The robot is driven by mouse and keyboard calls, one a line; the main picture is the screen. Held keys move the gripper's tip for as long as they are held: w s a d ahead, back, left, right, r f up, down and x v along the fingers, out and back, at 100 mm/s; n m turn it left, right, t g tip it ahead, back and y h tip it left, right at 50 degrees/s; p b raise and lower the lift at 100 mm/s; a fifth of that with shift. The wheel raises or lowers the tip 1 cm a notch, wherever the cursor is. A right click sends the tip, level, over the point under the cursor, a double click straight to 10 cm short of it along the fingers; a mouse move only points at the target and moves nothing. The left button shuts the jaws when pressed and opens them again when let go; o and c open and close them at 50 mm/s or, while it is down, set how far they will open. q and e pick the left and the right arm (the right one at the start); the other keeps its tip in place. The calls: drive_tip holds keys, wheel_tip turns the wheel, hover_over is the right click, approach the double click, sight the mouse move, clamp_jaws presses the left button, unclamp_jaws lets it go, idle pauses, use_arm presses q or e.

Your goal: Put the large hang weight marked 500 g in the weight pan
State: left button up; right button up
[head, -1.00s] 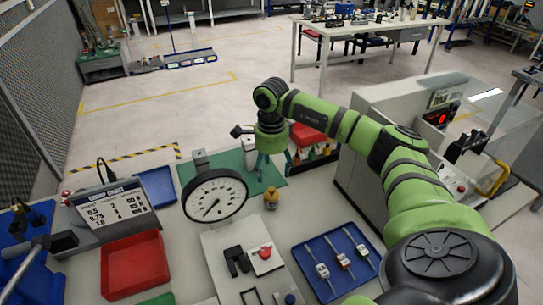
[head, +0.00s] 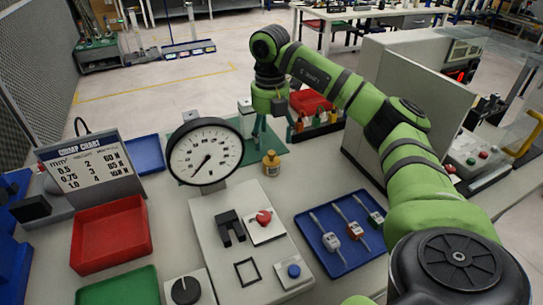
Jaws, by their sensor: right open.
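A small brass-coloured piece with a pale label (head: 271,163), which may be the hang weight, stands upright on the bench right of the dial gauge. Its marking is too small to read. My right gripper (head: 260,132) points down over the green mat (head: 287,139), behind the brass piece and apart from it. Its fingers are open, and I see nothing held between them. I cannot pick out the weight pan for certain. My left gripper is not in view.
The round dial gauge (head: 205,152) stands left of my right gripper. A blue tray (head: 313,247) with several tagged leads lies at front right. A red bin (head: 110,232) and a chart stand (head: 92,172) are at left.

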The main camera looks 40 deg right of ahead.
sight(271, 153)
drive_tip(key=shift+f+m+b, duration=0.2)
drive_tip(key=shift+m+b, duration=0.1)
drive_tip(key=shift+m, duration=0.7)
drive_tip(key=shift+s+f, duration=0.1)
drive_tip(key=shift+f, duration=0.1)
wheel_tip(271, 153, down, 7)
drive_tip(key=shift+s+r+p, duration=0.15)
drive_tip(key=shift+r+p, duration=0.05)
drive_tip(key=shift+p, duration=0.45)
drive_tip(key=shift+r, duration=0.1)
clamp_jaws()
